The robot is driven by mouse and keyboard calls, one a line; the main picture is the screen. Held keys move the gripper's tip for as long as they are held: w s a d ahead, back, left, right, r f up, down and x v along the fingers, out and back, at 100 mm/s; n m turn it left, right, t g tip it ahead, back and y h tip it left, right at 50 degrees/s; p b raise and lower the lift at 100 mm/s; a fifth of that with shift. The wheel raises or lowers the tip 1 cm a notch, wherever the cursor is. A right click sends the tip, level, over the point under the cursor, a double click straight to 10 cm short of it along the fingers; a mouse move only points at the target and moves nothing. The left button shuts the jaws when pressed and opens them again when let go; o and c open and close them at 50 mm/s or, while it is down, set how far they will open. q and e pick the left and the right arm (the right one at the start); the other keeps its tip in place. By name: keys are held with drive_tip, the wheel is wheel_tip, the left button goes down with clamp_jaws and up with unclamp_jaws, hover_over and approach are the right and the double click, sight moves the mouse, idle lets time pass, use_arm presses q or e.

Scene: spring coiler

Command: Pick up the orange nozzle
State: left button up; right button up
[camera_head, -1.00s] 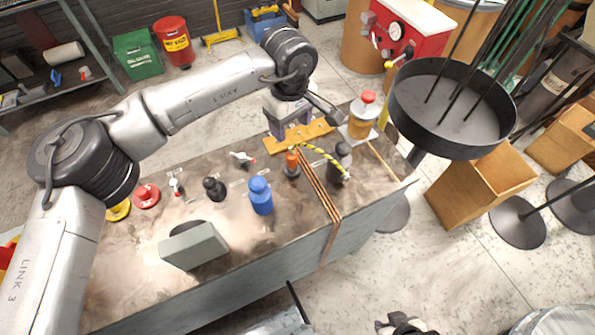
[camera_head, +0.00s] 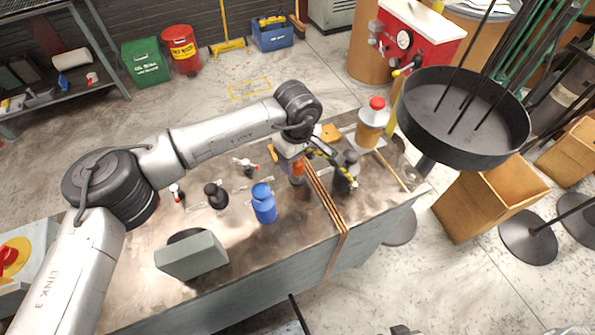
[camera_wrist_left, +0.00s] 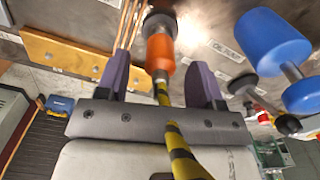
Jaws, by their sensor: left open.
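The orange nozzle (camera_head: 297,171) stands on the bench in the head view, partly hidden by my left gripper (camera_head: 293,162). In the left wrist view the orange nozzle (camera_wrist_left: 160,50) sits between the two purple fingers of my left gripper (camera_wrist_left: 158,68). The fingers are open, with a visible gap on each side of the nozzle. The nozzle has a dark round base. A yellow-and-black striped hose (camera_wrist_left: 178,140) runs from the nozzle across the gripper's palm. My right gripper is not clearly in view.
A blue bottle (camera_head: 264,205) and a black one (camera_head: 215,196) stand left of the nozzle. A dark grey bottle (camera_head: 346,170) stands to its right. Copper rods (camera_head: 325,200) lie close by on the bench. A grey block (camera_head: 192,255) is at the front left.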

use_arm(q)
wheel_tip(320, 180, down, 2)
drive_tip(key=shift+f, duration=0.25)
drive_tip(key=shift+r, duration=0.1)
clamp_jaws()
idle(0.4)
wheel_tip(320, 180, up, 11)
drive_tip(key=p, duration=0.3)
drive_tip(key=shift+r+p, duration=0.5)
drive_tip(key=shift+r, duration=0.35)
